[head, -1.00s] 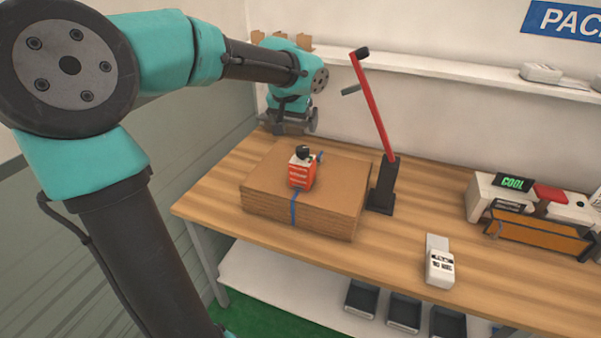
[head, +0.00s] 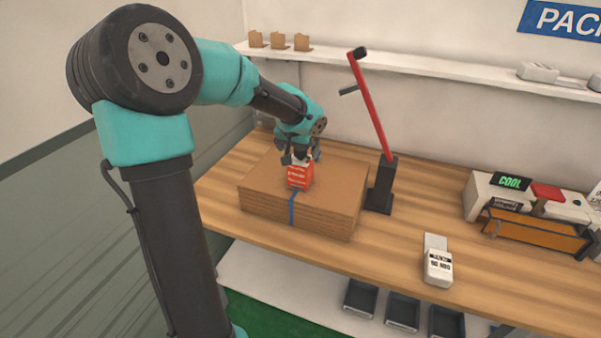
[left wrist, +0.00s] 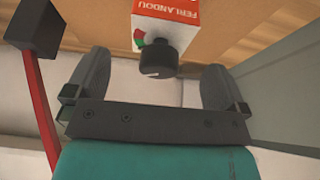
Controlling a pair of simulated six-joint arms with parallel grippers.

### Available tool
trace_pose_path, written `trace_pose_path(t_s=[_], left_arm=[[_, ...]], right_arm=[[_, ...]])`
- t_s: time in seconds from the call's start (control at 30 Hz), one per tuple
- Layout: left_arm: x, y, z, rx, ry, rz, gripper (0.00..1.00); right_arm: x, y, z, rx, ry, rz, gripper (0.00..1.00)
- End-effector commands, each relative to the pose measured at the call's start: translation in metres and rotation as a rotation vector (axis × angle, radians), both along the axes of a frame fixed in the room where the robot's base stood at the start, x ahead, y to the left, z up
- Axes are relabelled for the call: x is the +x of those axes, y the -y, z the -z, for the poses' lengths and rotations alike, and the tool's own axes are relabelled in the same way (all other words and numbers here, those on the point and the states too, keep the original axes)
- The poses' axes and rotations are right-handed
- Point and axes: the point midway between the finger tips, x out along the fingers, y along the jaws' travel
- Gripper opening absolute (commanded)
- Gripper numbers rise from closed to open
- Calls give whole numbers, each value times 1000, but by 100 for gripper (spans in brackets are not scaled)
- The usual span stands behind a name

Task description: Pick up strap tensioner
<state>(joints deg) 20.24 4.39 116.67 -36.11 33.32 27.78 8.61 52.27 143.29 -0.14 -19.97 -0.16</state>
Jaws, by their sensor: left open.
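A red and white block (head: 299,179) sits on the cardboard stack (head: 340,187), over a blue strap (head: 293,208). It is the likely strap tensioner, though I cannot be sure. In the left wrist view the block (left wrist: 166,12) shows red lettering panels, a black round knob (left wrist: 152,57) and a small green part. My left gripper (head: 301,157) is open and empty, just above and behind the block in the head view. In the left wrist view the knob lies between its two fingers (left wrist: 152,68), apart from both. My right gripper is not in view.
A black stand with a red lever (head: 372,110) stands right of the stack. A white handheld device (head: 438,267) lies on the wooden table (head: 330,255). A machine with a COOL label (head: 512,184) is at the right. Dark bins (head: 402,310) sit on the shelf below.

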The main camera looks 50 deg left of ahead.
Motion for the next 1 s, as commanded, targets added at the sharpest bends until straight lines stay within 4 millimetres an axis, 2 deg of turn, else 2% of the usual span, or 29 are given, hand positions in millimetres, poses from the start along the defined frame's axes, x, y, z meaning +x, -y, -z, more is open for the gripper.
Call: trace_pose_path(t_s=[0.27,0.6,1.0], left_arm=[[2,-1,7,0,-1,0,100],[13,-8,47,-1,-2,1,100],[14,-8,49,0,0,1,100]], right_arm=[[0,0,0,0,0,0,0],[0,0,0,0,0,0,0],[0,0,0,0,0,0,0]])
